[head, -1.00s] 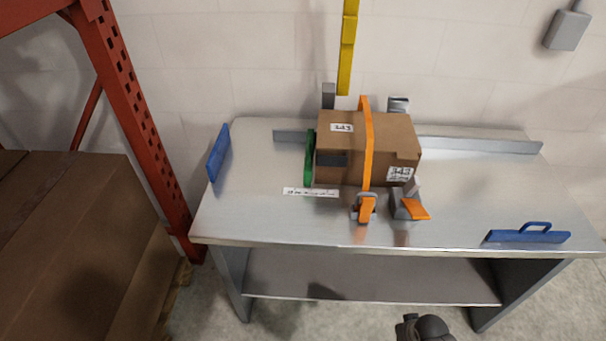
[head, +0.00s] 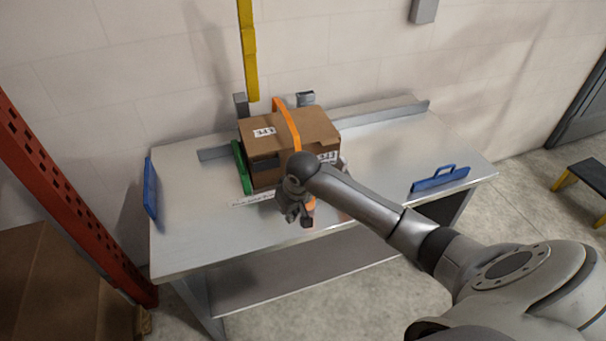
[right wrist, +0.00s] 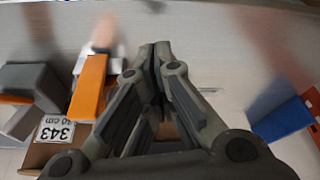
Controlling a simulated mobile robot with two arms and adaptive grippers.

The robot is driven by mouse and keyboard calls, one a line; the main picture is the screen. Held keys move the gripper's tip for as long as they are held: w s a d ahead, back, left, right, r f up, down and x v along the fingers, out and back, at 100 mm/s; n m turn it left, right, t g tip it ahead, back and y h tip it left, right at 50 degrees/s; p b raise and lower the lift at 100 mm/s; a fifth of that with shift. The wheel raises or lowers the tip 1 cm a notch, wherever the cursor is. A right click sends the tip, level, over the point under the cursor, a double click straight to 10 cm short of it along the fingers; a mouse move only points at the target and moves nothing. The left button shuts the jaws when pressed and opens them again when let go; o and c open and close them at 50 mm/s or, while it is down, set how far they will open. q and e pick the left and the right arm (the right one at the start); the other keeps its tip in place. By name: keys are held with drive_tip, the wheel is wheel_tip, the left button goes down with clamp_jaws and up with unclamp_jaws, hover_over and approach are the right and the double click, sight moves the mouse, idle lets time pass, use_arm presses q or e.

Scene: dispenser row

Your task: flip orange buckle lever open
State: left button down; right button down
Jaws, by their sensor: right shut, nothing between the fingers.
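A brown box (head: 310,125) on the metal table has an orange strap (head: 287,118) over it. An orange lever (head: 310,203) shows at the strap's front end, partly hidden by my right gripper (head: 298,217). My right gripper is shut and empty, in front of the box near the table's front edge. In the right wrist view its fingers (right wrist: 157,48) are together, with an orange lever piece (right wrist: 88,85) to their left, apart from them. I cannot tell which lever that is. The second orange lever is hidden in the head view. My left gripper is not in view.
A green plate (head: 240,166) stands at the box's left side. Blue handles stand at the table's left edge (head: 150,188) and right front (head: 440,179). A red rack post (head: 60,200) rises at the left. The table's left part is clear.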

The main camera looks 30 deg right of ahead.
drive_tip(key=w+d+r+m, duration=0.1)
drive_tip(key=w+d+r, duration=0.2)
drive_tip(key=d+r, duration=0.2)
drive_tip(key=w+d+r+m+h, duration=0.1)
drive_tip(key=w+d+r+m, duration=0.1)
drive_tip(key=r, duration=0.5)
drive_tip(key=w+d, duration=0.1)
drive_tip(key=d, duration=0.1)
drive_tip(key=shift+w+d+r+p, duration=0.25)
drive_tip(key=shift+d+r+p, duration=0.05)
drive_tip(key=shift+d+r, duration=0.1)
drive_tip(key=a+p+x, duration=0.1)
drive_tip(key=p+x, duration=0.1)
drive_tip(key=x, duration=0.8)
drive_tip(key=s+p, duration=0.2)
drive_tip(key=s, duration=0.1)
drive_tip(key=shift+s+r+p, duration=0.15)
drive_tip(key=shift+s+p, duration=0.15)
drive_tip(key=shift+s, duration=0.1)
